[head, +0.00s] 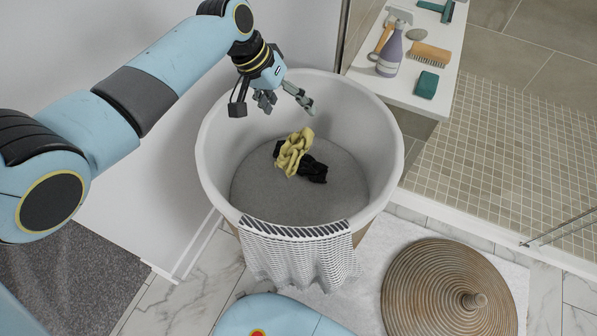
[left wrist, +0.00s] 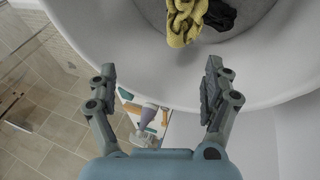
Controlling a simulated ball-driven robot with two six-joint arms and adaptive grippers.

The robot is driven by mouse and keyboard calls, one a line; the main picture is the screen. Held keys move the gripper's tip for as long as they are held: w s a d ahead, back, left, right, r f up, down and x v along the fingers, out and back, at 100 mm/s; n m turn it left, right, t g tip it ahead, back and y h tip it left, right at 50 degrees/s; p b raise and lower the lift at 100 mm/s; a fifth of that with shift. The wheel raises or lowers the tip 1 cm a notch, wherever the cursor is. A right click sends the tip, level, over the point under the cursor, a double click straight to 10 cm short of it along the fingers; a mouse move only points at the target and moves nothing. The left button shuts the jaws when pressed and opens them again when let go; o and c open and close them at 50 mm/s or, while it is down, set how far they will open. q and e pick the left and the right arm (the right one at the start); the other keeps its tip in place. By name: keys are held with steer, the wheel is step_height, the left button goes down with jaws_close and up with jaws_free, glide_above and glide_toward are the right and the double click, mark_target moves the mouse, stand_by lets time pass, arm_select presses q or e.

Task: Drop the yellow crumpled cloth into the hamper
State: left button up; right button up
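The yellow crumpled cloth (head: 295,152) is inside the white-lined hamper (head: 222,160), over a black cloth (head: 314,170) near the middle of its grey bottom. I cannot tell whether it rests on the bottom or is still above it. In the left wrist view the yellow cloth (left wrist: 183,22) shows at the top, apart from the fingers. My left gripper (head: 288,104) is over the far part of the hamper, fingers spread and empty; the gap between its fingertips (left wrist: 160,75) is clear. My right gripper is not in view.
A patterned cloth (head: 298,255) hangs over the hamper's near rim. A round woven lid (head: 440,290) lies on the white mat at right. A white ledge (head: 395,88) behind the hamper holds a bottle (head: 390,52), a brush (head: 430,53) and a green block (head: 426,85).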

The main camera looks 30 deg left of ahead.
arm_select(q)
steer(key=shift+a+r, duration=0.1)
steer(key=v, duration=1.1)
steer(key=shift+s+r, duration=0.15)
steer(key=shift+r, duration=0.2)
steer(key=shift+a, duration=0.1)
